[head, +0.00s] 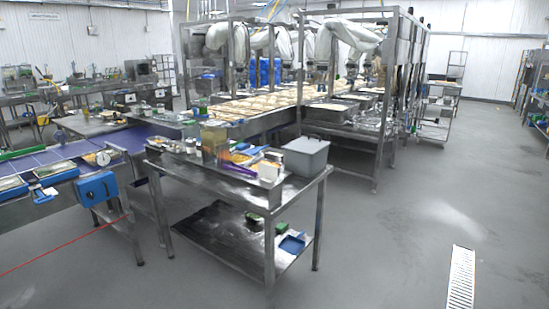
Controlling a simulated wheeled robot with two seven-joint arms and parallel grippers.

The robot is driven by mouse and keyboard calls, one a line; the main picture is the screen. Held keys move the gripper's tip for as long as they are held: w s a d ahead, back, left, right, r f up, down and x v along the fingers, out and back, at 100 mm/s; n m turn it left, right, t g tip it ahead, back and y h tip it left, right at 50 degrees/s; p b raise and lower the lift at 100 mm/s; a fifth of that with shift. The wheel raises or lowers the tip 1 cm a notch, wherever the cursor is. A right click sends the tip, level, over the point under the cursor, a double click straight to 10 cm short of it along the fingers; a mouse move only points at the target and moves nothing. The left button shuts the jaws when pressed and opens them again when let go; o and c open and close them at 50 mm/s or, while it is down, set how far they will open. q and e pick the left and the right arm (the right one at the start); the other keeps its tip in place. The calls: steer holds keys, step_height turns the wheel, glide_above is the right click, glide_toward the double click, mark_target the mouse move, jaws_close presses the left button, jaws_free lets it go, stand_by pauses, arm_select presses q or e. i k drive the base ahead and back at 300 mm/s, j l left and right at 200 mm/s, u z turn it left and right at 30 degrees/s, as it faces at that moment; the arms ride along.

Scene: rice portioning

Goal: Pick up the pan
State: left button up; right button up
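I cannot make out a pan for certain in the head view. A steel table (215,183) in the middle carries a crowd of small items, including a shallow metal tray (258,182) near its front edge, with coloured things in it. A blue flat item (292,243) lies on the table's lower shelf; it is too small to identify. Neither of my grippers is in view.
A grey bin (306,157) stands at the table's right end. A blue conveyor (70,152) runs along the left, with a blue box (96,188) at its side. Steel racks (345,130) stand behind. The floor (410,235) is clear at the right.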

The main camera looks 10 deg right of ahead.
mark_target(275, 156)
steer(key=i+u, duration=0.1)
steer(key=i, duration=0.4)
steer(key=i+l+u, duration=0.1)
steer(key=i, duration=0.4)
steer(key=i+l+u, duration=0.1)
steer(key=i+l, duration=0.15)
steer(key=i, duration=0.25)
steer(key=i+l+u, duration=0.1)
steer(key=i, duration=0.4)
steer(key=i+l+u, duration=0.1)
steer(key=i+l, duration=0.2)
steer(key=i, duration=0.15)
steer(key=i+j+z, duration=0.25)
steer(key=i+j, duration=0.25)
steer(key=j, duration=0.2)
steer(key=i+j+z, duration=0.15)
steer(key=j, duration=0.25)
steer(key=i+j+z, duration=0.1)
steer(key=i+j, duration=0.15)
steer(key=j, duration=0.15)
